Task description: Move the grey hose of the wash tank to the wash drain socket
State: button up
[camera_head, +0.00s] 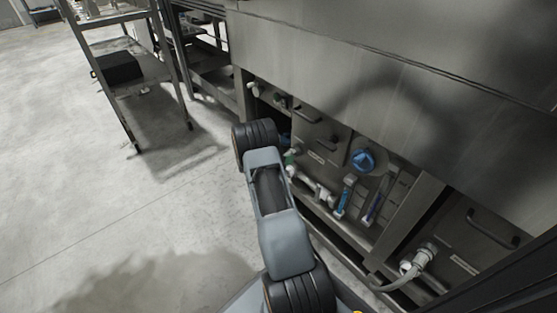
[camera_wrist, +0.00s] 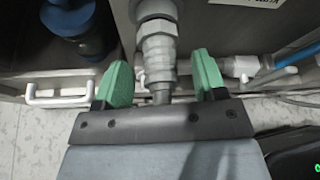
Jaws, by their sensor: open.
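A grey ribbed hose fitting (camera_wrist: 158,58) with a hex collar stands between my gripper's (camera_wrist: 160,82) two green fingers in the wrist view. The fingers are apart, with a gap visible on each side of the fitting. I cannot tell whether this fitting is a hose end or a socket. In the head view a pale grey hose (camera_head: 392,285) curves up to a whitish coupling (camera_head: 420,262) on the panel at lower right. My gripper is mostly hidden behind my arm there, with a bit of green near the panel. No socket can be clearly identified as the wash drain.
A blue valve knob (camera_head: 363,160), blue tubes (camera_head: 345,196) and white piping (camera_head: 312,187) sit on the recessed panel. In the wrist view a white handle (camera_wrist: 60,97) is left and a white valve (camera_wrist: 240,67) right. A metal rack (camera_head: 145,75) stands upper left; the left floor is clear.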

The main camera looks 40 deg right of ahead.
jog(key=shift+d, duration=0.15)
grip_shut()
dwell(0.9)
jog(key=shift+a, duration=0.2)
dwell(0.3)
jog(key=shift+w+a+p, duration=0.15)
jog(key=shift+a+p, duration=0.4)
jog(key=shift+a, duration=1.6)
jog(key=shift+a, duration=0.2)
